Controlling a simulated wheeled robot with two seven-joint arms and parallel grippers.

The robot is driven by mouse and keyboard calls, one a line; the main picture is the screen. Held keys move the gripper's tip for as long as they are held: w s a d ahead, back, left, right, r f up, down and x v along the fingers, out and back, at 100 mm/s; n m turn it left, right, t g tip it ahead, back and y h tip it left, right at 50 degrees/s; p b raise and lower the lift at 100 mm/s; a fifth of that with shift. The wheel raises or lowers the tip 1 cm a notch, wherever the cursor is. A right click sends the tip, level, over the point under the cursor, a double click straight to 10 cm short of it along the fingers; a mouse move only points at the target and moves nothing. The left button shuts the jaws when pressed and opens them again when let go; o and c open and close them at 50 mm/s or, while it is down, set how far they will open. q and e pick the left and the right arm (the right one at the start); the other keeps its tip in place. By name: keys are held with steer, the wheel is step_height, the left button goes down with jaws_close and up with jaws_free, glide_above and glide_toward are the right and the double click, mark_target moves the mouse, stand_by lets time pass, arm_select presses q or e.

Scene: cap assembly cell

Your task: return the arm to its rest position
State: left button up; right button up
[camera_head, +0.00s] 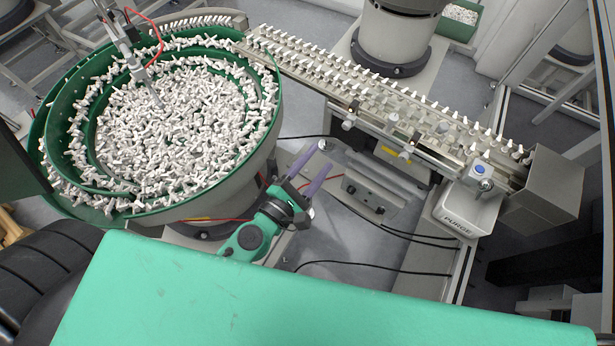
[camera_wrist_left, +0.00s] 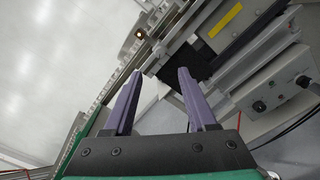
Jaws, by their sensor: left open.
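My left gripper (camera_head: 312,165) is open and empty, with its two purple fingers spread apart. It is beside the right side of the green bowl and below the rail, over the cell's grey frame. In the left wrist view, the open fingers (camera_wrist_left: 158,75) point towards the rail and a dark gap, with nothing between them. My right gripper is not in view.
A green bowl (camera_head: 273,150) full of white caps stands at the left. A linear rail (camera_head: 350,88) carrying rows of caps runs right to a blue button (camera_head: 479,169) on a box marked PURGE. A grey control box (camera_head: 365,192) and black cables lie near my gripper.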

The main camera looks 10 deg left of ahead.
arm_select(q)
steer(key=b+v, duration=0.1)
steer(key=v, duration=0.3)
steer(key=shift+b, duration=0.3)
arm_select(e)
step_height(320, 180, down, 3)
